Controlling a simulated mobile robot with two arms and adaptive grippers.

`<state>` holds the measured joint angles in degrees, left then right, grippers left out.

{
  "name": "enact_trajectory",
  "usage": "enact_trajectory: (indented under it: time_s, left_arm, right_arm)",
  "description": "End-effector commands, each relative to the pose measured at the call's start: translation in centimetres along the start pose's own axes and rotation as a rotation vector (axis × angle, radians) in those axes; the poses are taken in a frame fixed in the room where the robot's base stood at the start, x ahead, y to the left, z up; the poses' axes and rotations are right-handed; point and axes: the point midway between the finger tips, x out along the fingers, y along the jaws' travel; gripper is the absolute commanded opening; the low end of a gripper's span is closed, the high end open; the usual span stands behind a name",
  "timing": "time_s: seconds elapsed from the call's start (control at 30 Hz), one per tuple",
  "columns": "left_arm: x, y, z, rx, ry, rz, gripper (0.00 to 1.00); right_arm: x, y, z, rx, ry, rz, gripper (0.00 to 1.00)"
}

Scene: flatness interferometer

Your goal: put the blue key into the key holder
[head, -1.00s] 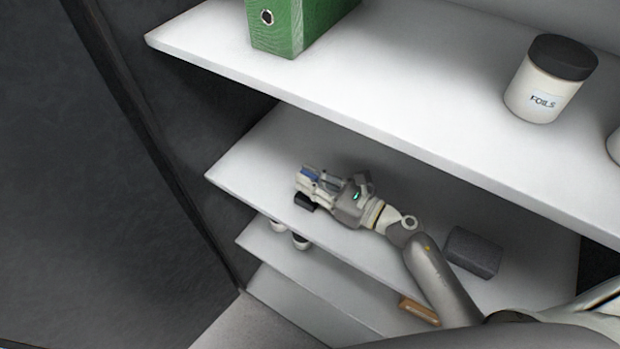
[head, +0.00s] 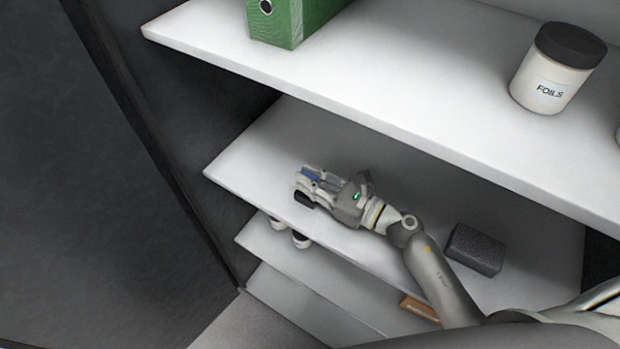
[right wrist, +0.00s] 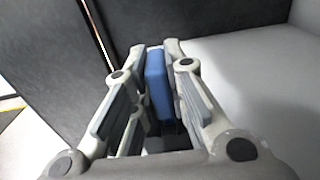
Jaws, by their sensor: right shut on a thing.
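My right gripper (head: 303,182) reaches over the left part of the middle shelf and is shut on the blue key (head: 312,174). In the right wrist view the key (right wrist: 157,84) is a blue block standing upright between the fingers (right wrist: 157,52). A small black thing (head: 304,199) shows just below the fingers in the head view. I cannot tell whether it is the key holder; no other clear holder is in view. My left gripper is not in view.
The middle shelf (head: 255,150) holds a dark grey block (head: 475,250) at the right. The upper shelf (head: 400,90) overhangs it, with a green binder (head: 290,22) and a FOILS jar (head: 557,70). White cups (head: 300,240) and a brown block (head: 418,308) are lower down. A dark wall (head: 90,190) stands left.

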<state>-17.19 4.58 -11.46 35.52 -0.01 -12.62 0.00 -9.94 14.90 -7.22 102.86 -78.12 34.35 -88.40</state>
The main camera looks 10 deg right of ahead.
Motion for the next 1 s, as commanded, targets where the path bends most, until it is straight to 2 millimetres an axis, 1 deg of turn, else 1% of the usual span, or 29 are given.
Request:
enact_trajectory:
  time_s: [0.03, 0.2, 0.47, 0.57, 0.67, 0.9, 1.0]
  left_arm:
    - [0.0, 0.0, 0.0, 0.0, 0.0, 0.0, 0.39]
    - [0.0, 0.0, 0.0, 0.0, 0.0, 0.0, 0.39]
    - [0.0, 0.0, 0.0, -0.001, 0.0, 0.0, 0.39]
    - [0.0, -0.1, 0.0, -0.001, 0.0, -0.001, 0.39]
    - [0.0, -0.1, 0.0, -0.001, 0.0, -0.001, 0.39]
    - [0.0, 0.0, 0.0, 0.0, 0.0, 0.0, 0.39]
    - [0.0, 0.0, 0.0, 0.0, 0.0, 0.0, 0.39]
  right_arm:
    - [0.0, 0.0, 0.0, 0.0, 0.0, 0.0, 0.18]
    - [0.0, 0.0, 0.0, 0.0, 0.0, 0.0, 0.39]
    - [0.0, 0.0, 0.0, 0.0, 0.001, 0.0, 0.39]
    - [-0.5, 0.0, -0.1, 0.0, 0.002, 0.0, 0.39]
    - [-1.7, 0.0, -0.1, 0.001, 0.003, 0.0, 0.39]
    - [-5.7, 0.0, -0.1, 0.0, 0.003, -0.001, 0.39]
    - [-6.8, 0.0, -0.1, 0.001, 0.002, 0.0, 0.39]
